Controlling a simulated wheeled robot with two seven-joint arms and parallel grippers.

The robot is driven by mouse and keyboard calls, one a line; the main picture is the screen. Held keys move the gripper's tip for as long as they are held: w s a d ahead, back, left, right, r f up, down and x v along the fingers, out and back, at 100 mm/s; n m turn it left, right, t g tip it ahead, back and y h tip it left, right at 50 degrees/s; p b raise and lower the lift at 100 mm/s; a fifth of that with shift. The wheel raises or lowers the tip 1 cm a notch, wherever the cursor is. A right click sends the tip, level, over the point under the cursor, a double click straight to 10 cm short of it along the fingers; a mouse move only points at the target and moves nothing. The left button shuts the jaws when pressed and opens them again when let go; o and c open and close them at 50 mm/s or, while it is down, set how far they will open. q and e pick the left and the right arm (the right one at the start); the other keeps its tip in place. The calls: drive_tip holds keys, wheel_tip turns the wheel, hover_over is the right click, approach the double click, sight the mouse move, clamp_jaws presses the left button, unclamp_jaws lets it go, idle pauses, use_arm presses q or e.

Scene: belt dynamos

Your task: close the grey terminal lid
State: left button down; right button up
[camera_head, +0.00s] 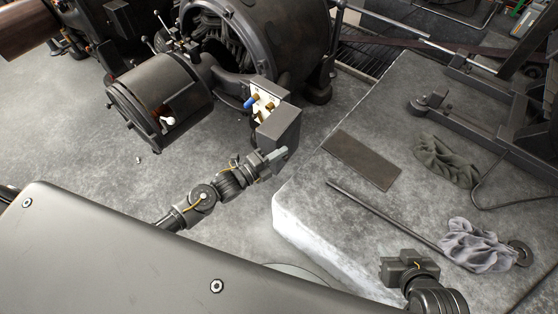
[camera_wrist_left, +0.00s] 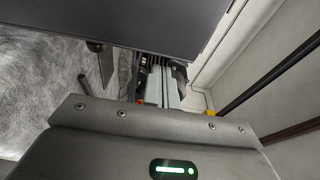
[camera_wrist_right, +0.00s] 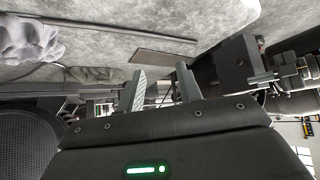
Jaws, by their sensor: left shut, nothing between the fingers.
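The terminal box (camera_head: 262,98) sits on the side of the dynamo, its pale inside showing brass terminals and a blue piece. The grey terminal lid (camera_head: 279,126) stands open at the box's front right. My left gripper (camera_head: 279,155) is shut and empty, at the lid's lower edge; I cannot tell if it touches. In the left wrist view its fingers (camera_wrist_left: 162,90) are together under a large dark panel, apparently the lid (camera_wrist_left: 130,18). My right gripper (camera_head: 393,266) is over the pale block, away from the lid. In the right wrist view its fingers (camera_wrist_right: 162,88) are apart with nothing between.
A dark drum (camera_head: 160,98) with a white-tipped lever stands left of the box. The pale stone block (camera_head: 310,215) on the right bears a flat plate (camera_head: 361,160), a long rod (camera_head: 385,215), a green cloth (camera_head: 445,162) and a grey cloth (camera_head: 474,245).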

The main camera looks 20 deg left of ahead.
use_arm(q)
drive_tip(key=shift+w+a, duration=0.2)
drive_tip(key=shift+a, duration=0.55)
